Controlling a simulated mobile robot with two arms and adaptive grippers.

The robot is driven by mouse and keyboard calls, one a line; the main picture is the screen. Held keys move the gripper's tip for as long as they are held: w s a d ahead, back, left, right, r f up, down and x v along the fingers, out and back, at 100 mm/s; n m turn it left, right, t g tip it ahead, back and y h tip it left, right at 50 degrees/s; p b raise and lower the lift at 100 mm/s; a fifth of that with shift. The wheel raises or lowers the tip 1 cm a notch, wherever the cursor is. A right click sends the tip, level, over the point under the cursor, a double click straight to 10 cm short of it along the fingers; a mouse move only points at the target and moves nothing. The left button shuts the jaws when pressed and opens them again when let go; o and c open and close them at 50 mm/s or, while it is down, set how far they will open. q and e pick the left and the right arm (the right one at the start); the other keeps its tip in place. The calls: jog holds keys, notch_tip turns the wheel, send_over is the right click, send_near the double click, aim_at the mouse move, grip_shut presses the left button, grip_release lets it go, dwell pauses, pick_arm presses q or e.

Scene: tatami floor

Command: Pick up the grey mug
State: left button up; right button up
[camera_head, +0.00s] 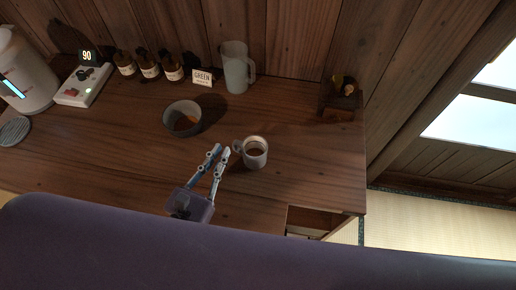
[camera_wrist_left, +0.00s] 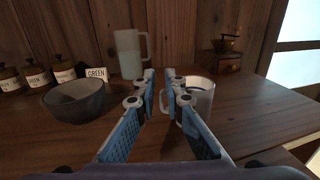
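The grey mug (camera_head: 257,158) stands upright on the wooden counter, with something brown inside. Its handle points left, toward my left gripper. My left gripper (camera_head: 221,150) is just left of the mug, with its fingers parted and nothing held. In the left wrist view the mug (camera_wrist_left: 203,103) is behind the right-hand finger of the gripper (camera_wrist_left: 160,80), which hides part of it. The handle shows in the gap between the fingers there. I cannot tell whether a fingertip touches the handle. My right gripper is not in view.
A dark bowl (camera_head: 182,118) sits left of the mug on the counter (camera_head: 310,160). A pale pitcher (camera_head: 236,70), a GREEN sign (camera_head: 202,77) and several brown jars stand along the back wall. A small wooden grinder (camera_head: 339,105) is at right. An open drawer (camera_head: 312,222) is at front right.

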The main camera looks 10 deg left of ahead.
aim_at(233, 143)
pick_arm(q)
notch_tip(233, 143, down, 6)
jog(key=b, duration=0.4)
jog(key=shift+r+b, duration=0.25)
jog(key=shift+b, duration=0.1)
jog(key=shift+w+f, duration=0.1)
jog(key=shift+w, duration=0.05)
jog(key=shift+w+d+r, duration=0.15)
jog(key=shift+w+r, duration=0.05)
jog(key=shift+w, duration=0.4)
jog(key=p+x, duration=0.2)
jog(key=x, duration=0.4)
jog(key=shift+f+p, duration=0.1)
jog(key=shift+p, duration=0.25)
jog(key=shift+w+f, duration=0.1)
jog(key=shift+w, duration=0.1)
jog(key=shift+c, duration=0.2)
grip_shut()
jog(key=shift+r, duration=0.25)
